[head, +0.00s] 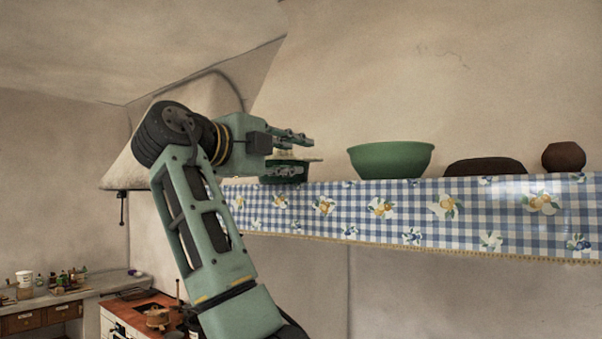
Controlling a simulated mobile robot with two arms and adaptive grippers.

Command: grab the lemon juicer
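A dark green object with a paler top, apparently the lemon juicer (299,160), stands at the left end of the high shelf. The gripper's fingers are apart, one above and one lower, in front of or around the juicer. I cannot tell whether they touch it.
The shelf (350,232) has a blue checked cloth edge with flowers. A green bowl (391,160), a dark brown low object (485,167) and a small brown pot (563,157) stand to the right. A counter (70,294) with small items is at lower left.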

